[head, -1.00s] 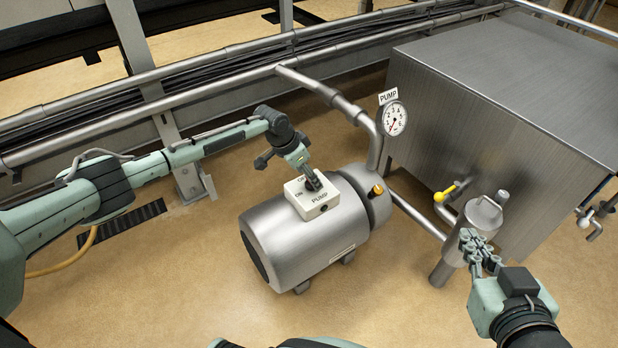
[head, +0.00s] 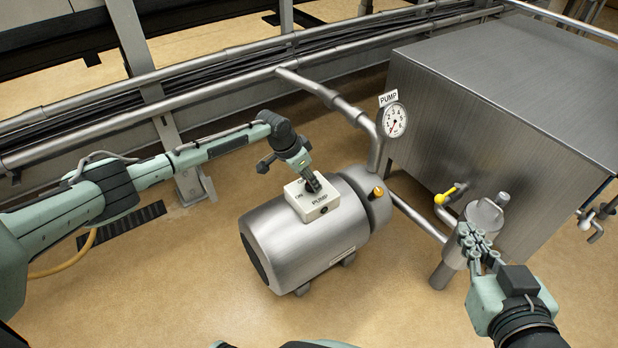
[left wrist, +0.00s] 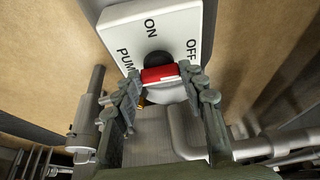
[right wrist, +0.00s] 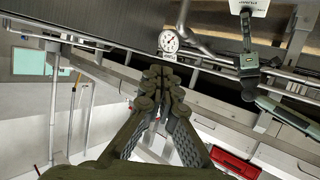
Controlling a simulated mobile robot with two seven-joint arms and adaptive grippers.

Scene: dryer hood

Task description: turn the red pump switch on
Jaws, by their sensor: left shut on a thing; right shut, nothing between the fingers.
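The pump switch box (head: 312,205) is a white block on top of the steel pump (head: 305,243). In the left wrist view the box (left wrist: 178,28) carries the words ON, OFF and PUMP. The red switch (left wrist: 160,74) sits by a dark round base, between the fingertips of my left gripper (left wrist: 164,82), which is shut on it. In the head view my left gripper (head: 311,184) reaches down onto the box and hides the switch. Which mark the switch points at is unclear. My right gripper (head: 480,247) is shut and empty, also seen in the right wrist view (right wrist: 158,80).
A gauge (head: 394,121) with a PUMP sign stands behind the pump. A yellow-handled valve (head: 448,194) and a steel canister (head: 485,214) are at the right, beside a large metal box (head: 500,90). Pipes run along the back. The floor left of the pump is open.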

